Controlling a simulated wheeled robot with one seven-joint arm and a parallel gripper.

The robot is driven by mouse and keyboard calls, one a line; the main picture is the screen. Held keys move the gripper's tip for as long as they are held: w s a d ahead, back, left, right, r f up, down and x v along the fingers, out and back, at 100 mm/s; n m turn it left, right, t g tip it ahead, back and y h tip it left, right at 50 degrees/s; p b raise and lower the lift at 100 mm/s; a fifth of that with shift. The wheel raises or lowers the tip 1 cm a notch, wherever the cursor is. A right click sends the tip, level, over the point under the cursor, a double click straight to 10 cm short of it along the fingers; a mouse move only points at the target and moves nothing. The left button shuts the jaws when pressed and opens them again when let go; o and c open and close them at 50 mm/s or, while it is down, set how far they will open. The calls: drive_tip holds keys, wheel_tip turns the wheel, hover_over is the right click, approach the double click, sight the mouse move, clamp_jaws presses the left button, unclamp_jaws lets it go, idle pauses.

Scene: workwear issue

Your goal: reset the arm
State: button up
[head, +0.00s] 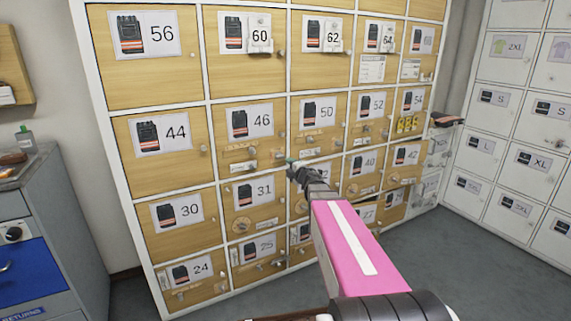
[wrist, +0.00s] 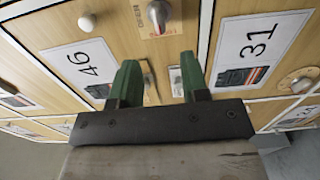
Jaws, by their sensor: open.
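My gripper (wrist: 160,88) is open and empty in the wrist view, its two green fingers apart and pointing at the locker fronts. In the head view my gripper (head: 292,162) is at the end of my pink arm, in front of the wooden lockers near the doors marked 46 and 31. The 46 label (wrist: 84,65) is left of the fingers in the wrist view. The 31 label (wrist: 258,45) is right of them. A silver knob (wrist: 158,14) shows beyond the fingers. I cannot tell whether the fingers touch a door.
The wooden locker wall (head: 160,85) fills the middle, with several numbered doors. White lockers (head: 519,128) stand at the right. A grey cabinet with a blue front (head: 28,268) is at the left. A dark item (head: 446,119) sticks out at the wall's right side. Grey floor (head: 430,265) is clear at lower right.

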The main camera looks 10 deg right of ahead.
drive_tip(key=shift+s+d, duration=0.15)
drive_tip(key=shift+s, duration=0.25)
drive_tip(key=s+d+f+m+g+h, duration=0.5)
drive_tip(key=s+f+m+g+h, duration=0.3)
drive_tip(key=f+m, duration=0.6)
drive_tip(key=s+a+f+m+g+y, duration=0.1)
drive_tip(key=s+a+f+m+g, duration=0.3)
drive_tip(key=s, duration=0.5)
drive_tip(key=s+a+f+m+g+y, duration=0.1)
drive_tip(key=s+a+f+m+g, duration=0.2)
drive_tip(key=s, duration=0.7)
wheel_tip(320, 180, down, 2)
drive_tip(key=shift+s+a+m+g, duration=0.2)
drive_tip(key=shift+a+m+g, duration=0.2)
drive_tip(key=shift+g, duration=0.7)
